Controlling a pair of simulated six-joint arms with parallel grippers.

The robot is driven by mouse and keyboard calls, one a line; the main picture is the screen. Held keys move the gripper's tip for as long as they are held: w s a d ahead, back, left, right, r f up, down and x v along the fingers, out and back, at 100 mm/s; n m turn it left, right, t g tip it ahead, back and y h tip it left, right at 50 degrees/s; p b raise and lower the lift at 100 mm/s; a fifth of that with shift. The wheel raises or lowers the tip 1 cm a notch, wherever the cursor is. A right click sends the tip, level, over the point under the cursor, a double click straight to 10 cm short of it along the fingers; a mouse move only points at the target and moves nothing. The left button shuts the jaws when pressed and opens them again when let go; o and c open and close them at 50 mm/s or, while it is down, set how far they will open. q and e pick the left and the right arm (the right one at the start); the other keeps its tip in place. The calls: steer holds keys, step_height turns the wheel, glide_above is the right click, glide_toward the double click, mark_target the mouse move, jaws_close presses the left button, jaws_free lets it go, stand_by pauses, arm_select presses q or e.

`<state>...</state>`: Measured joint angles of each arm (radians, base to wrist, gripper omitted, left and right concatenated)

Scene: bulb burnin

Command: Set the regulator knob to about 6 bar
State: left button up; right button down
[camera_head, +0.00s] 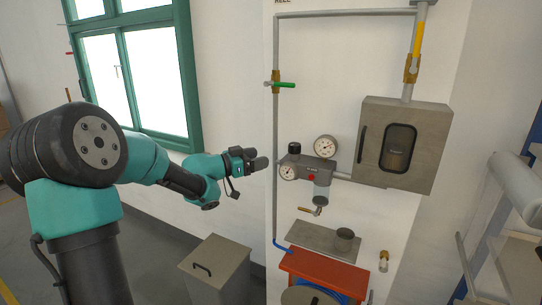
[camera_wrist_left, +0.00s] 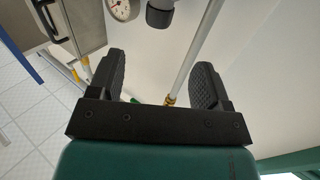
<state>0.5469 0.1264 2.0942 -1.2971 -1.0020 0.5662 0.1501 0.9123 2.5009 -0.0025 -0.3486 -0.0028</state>
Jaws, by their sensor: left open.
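The regulator (camera_head: 318,168) is a grey block on the white panel with a black knob (camera_head: 294,148) on top at its left end. A round white gauge (camera_head: 325,147) stands on it and a second gauge (camera_head: 288,172) sits at its lower left. Their needles are too small to read. My left gripper (camera_head: 260,163) is just left of the regulator, apart from the knob. In the left wrist view the gripper (camera_wrist_left: 158,66) is open and empty. The black knob (camera_wrist_left: 159,15) shows there beyond the fingertips, beside a partly cut-off gauge (camera_wrist_left: 122,8). My right gripper is not in view.
A vertical pipe with a green-handled valve (camera_head: 282,85) runs left of the regulator, close to my gripper. A grey cabinet (camera_head: 428,118) hangs to the right. A red bench (camera_head: 325,270) and a lidded grey bin (camera_head: 217,268) stand below.

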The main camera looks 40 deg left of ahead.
arm_select(q)
steer(key=shift+v, duration=1.45)
steer(key=w+d+f+n+g+y, duration=0.15)
steer(key=d+f, duration=0.25)
steer(key=f, duration=0.7)
steer(key=d+f+n+g+y, duration=0.1)
steer(key=d+f+n+g, duration=0.2)
steer(key=f, duration=0.8)
steer(key=w+d+f+n+g+y, duration=0.15)
steer(key=d+f, duration=0.35)
steer(key=f, duration=0.6)
steer(key=s+d+f+g, duration=0.4)
steer(key=s+d+f, duration=0.3)
steer(key=s+f, duration=0.3)
steer(key=s+d+f+g, duration=0.5)
steer(key=s+d+f, duration=0.3)
steer(key=s+f, duration=0.2)
steer(key=shift+s+d+n+g, duration=0.15)
steer(key=shift+s+n+g, duration=0.2)
steer(key=shift+s, duration=0.4)
